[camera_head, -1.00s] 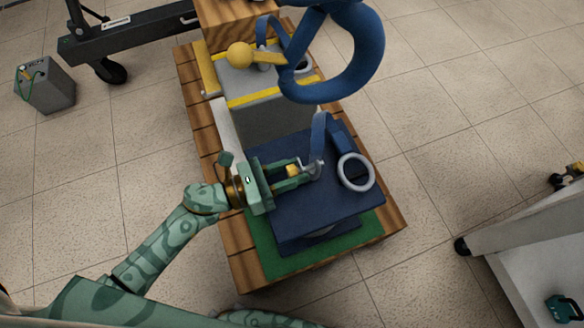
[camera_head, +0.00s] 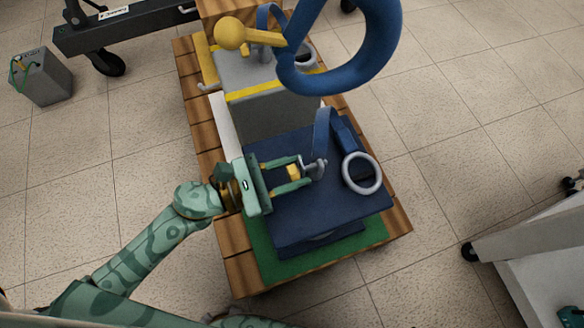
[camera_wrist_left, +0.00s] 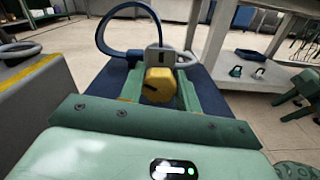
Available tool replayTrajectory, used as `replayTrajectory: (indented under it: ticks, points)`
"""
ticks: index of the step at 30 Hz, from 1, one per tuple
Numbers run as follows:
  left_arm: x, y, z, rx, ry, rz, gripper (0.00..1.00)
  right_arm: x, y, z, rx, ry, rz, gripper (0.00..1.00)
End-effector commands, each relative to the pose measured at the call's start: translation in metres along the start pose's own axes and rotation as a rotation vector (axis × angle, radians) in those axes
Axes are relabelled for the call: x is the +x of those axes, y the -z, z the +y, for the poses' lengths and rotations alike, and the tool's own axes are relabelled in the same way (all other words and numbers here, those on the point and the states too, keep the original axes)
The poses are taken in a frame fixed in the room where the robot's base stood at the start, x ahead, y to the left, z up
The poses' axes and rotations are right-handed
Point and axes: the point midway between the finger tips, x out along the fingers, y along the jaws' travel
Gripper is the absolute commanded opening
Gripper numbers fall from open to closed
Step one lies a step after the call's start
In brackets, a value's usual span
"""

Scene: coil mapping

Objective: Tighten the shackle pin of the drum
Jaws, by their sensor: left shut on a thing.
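The shackle pin (camera_head: 293,172) shows as a small yellow piece at the grey shackle (camera_head: 316,168), on top of the dark blue drum block (camera_head: 325,205). In the left wrist view the pin's yellow faceted head (camera_wrist_left: 159,85) sits between my green fingers, with the grey shackle (camera_wrist_left: 160,57) behind it. My left gripper (camera_head: 300,174) reaches in from the left, low over the block, shut on the pin head. The pin's shank is hidden by its head and the shackle. My right gripper is not in view.
A blue strap (camera_head: 321,130) rises beside the shackle. A large blue loop (camera_head: 340,75) and a yellow ball (camera_head: 231,34) are above the grey block (camera_head: 280,120). A white cart (camera_head: 530,240) stands at right.

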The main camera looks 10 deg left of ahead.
Motion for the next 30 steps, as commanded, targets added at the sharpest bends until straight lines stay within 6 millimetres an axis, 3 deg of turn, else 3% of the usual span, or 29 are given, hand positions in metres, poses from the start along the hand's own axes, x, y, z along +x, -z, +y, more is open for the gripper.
replayTrajectory:
  ticks: [6,7,9,25,30]
  points:
    - [0.0,0.0,0.001,0.001,-0.001,0.002,0.1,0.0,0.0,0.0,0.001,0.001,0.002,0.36]
    - [0.0,0.001,0.001,0.001,-0.001,0.002,0.36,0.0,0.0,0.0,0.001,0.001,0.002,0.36]
    - [0.0,0.001,0.001,0.0,-0.001,0.002,0.55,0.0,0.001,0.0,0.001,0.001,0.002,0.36]
    - [-0.001,0.0,0.0,-0.001,0.0,0.001,0.55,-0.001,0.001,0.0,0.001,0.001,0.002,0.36]
    - [-0.019,-0.001,0.0,-0.001,0.0,0.003,0.55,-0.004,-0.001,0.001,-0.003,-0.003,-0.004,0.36]
